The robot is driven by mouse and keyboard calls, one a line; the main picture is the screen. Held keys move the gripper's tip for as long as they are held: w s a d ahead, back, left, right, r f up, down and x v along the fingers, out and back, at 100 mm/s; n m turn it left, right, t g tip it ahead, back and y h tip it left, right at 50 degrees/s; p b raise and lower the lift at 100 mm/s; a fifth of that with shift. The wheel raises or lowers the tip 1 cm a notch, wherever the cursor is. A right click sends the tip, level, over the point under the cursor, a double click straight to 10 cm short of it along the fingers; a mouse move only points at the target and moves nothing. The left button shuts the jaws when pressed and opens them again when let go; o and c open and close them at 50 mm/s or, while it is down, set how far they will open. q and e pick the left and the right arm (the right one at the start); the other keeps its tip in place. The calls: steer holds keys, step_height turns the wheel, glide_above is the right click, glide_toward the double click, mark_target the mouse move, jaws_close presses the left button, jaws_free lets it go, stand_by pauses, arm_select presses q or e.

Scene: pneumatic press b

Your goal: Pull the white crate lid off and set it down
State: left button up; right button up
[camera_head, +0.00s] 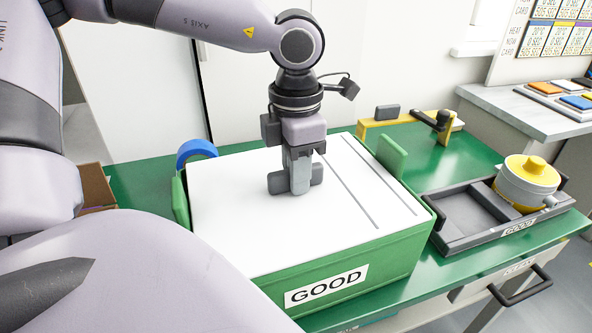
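The white crate lid (235,215) lies flat on top of the green crate (395,262), which has a "GOOD" label on its front. Two thin grey lines run along the lid's right part. My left gripper (297,182) points straight down over the middle of the lid. Its fingers are at a short dark grey bar (317,173) that looks like the lid's handle. One finger stands in front of the bar; the far finger is hidden, so I cannot tell whether the grip is closed. My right gripper is not in view.
The crate stands on a green table (448,150). Right of it is a dark grey tray (470,215) holding a yellow-topped part (530,172). A yellow fixture (375,123) stands behind, blue tape (196,151) behind left, and a cardboard box (95,185) at left. Some table behind the tray is clear.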

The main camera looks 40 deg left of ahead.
arm_select(q)
steer(key=shift+r, duration=0.1)
jaws_close()
steer(key=shift+r+p, duration=0.3)
steer(key=shift+r, duration=0.05)
steer(key=shift+r+p, duration=0.9)
steer(key=shift+r, duration=0.8)
steer(key=shift+r+p, duration=1.45)
steer(key=shift+r, duration=0.95)
